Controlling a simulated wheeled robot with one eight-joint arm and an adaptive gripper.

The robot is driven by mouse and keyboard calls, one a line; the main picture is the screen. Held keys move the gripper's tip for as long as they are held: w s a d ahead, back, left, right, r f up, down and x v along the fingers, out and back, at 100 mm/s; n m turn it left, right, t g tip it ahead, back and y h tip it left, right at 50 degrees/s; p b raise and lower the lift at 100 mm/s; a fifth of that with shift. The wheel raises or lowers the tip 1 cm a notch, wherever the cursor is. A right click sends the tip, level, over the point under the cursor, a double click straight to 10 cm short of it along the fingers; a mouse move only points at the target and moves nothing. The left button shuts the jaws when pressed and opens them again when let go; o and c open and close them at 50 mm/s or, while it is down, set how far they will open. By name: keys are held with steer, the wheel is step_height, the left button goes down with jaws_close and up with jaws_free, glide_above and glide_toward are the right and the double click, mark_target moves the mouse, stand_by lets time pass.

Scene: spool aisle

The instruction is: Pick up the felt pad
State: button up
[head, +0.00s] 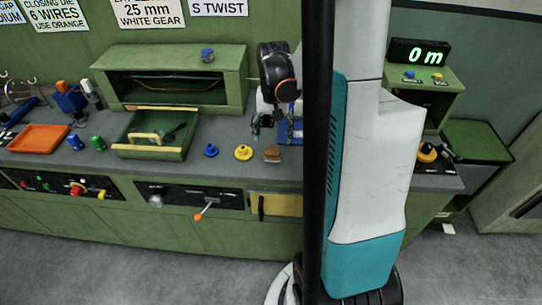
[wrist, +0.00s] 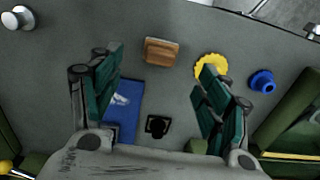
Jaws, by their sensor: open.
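The felt pad appears to be the small brown block (head: 272,155) on the grey bench top, right of the yellow knob. In the wrist view the brown block (wrist: 160,51) lies flat beyond my fingertips, roughly centred between them. My gripper (wrist: 160,78) is open with nothing between its green-padded fingers. In the head view my gripper (head: 266,121) is above the bench behind the block, partly hidden by my arm. I cannot tell its exact height over the bench.
A yellow knob (head: 243,152) and a blue knob (head: 211,150) stand left of the block. A green tray (head: 150,153) lies further left, with an orange tray (head: 39,138) beyond it. In the wrist view a blue panel (wrist: 123,108) lies near my left finger.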

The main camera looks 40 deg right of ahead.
mark_target(272, 150)
steer(key=f+b, duration=0.1)
steer(key=f, duration=0.4)
steer(key=f+b, duration=0.2)
steer(key=f, duration=0.2)
steer(key=shift+w+f, duration=0.2)
steer(key=shift+f, duration=0.15)
steer(key=shift+r, duration=0.1)
steer(key=shift+c, duration=0.6)
steer(key=c, duration=1.1)
steer(key=shift+r, duration=0.1)
step_height(272, 150, up, 20)
steer(key=p, duration=0.6)
